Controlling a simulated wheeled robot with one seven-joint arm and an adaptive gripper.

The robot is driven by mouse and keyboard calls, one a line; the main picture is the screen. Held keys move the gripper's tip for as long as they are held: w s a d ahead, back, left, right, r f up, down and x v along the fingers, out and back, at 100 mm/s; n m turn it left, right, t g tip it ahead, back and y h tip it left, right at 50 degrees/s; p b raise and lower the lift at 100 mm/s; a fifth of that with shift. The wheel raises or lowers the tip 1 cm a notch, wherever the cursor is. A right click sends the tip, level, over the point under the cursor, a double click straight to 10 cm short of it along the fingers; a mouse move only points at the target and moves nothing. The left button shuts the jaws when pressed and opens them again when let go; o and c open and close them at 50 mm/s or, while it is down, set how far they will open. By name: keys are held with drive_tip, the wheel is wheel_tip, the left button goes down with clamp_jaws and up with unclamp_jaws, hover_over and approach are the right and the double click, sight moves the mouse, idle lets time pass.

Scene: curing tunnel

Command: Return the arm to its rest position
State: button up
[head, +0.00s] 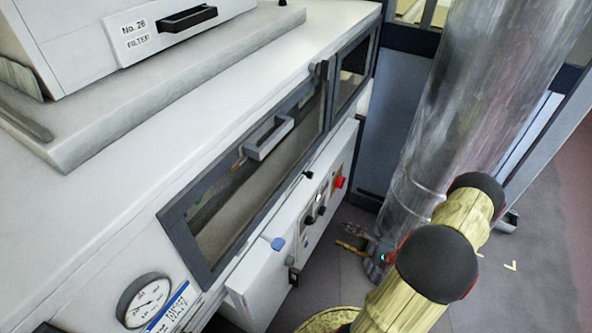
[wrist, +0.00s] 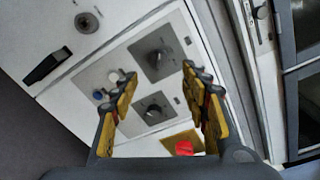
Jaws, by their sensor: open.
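My gripper (wrist: 157,82) is open in the wrist view, with two yellow and dark fingers spread apart and nothing between them. It faces a white control panel with two dark round knobs (wrist: 157,57). In the head view my gripper (head: 352,240) shows small, in front of the machine's control box and apart from it. My arm (head: 437,263), with gold links and black joint caps, fills the lower right and is bent.
The white machine (head: 205,105) has a long window with a grey handle (head: 268,138). A gauge (head: 146,300) is at lower left. Grey floor (head: 530,285) lies open at right.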

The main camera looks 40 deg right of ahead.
drive_tip(key=s+a+f+m+g+y, duration=0.2)
drive_tip(key=s+a+f+g, duration=0.1)
drive_tip(key=a, duration=0.3)
drive_tip(key=s+a+r+n+g+y, duration=0.2)
drive_tip(key=s+a+r+n+g, duration=0.25)
drive_tip(key=r+g, duration=0.3)
drive_tip(key=w+a+r+n+g+h, duration=0.1)
drive_tip(key=a+r+n+g+h, duration=0.25)
drive_tip(key=r, duration=0.55)
drive_tip(key=w+a+r+n+g+h, duration=0.2)
drive_tip(key=r+n+h, duration=0.3)
drive_tip(key=r, duration=0.4)
drive_tip(key=w+a+r+n+t+h, duration=0.1)
drive_tip(key=a+r+n+t, duration=0.4)
drive_tip(key=a+r, duration=1)
drive_tip(key=r+n+h, duration=0.1)
drive_tip(key=n, duration=0.2)
drive_tip(key=shift+w+t, duration=0.2)
drive_tip(key=shift+t, duration=0.1)
